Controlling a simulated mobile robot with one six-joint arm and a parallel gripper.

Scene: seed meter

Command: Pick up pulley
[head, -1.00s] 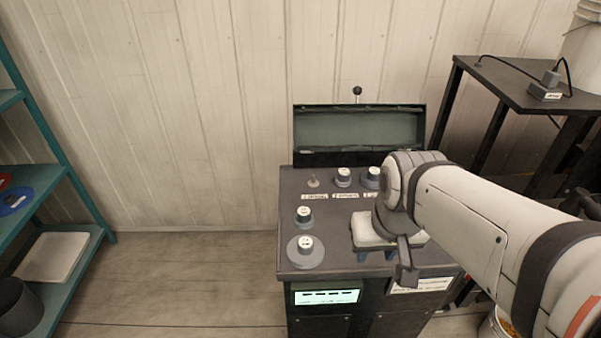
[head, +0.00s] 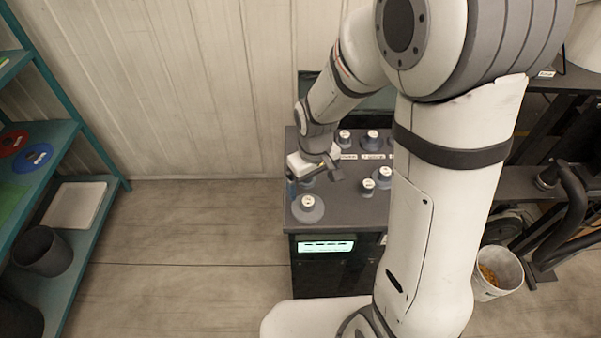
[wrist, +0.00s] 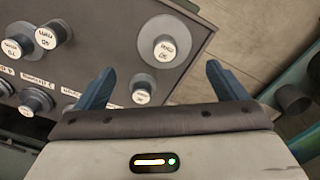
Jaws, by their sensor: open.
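Several grey pulleys with white labelled caps stand on the dark top of the machine (head: 345,212). A wide pulley (head: 307,209) is at its front left corner; it also shows in the wrist view (wrist: 165,57), beyond my fingertips. A smaller pulley (wrist: 142,83) lies between the lines of my blue fingers, nearer the left one. In the head view it is mostly hidden under my gripper. My gripper (wrist: 160,72) is open and empty, above the machine's left side. Two pulleys, one small (head: 368,187) and one beside it (head: 384,175), stand to the right.
Two more pulleys, one left (head: 344,138) and one right (head: 371,141), stand at the back near label strips. My arm hides the machine's right side. A teal shelf (head: 75,130) is at the left, with open floor between. A white bucket (head: 497,272) stands at the right.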

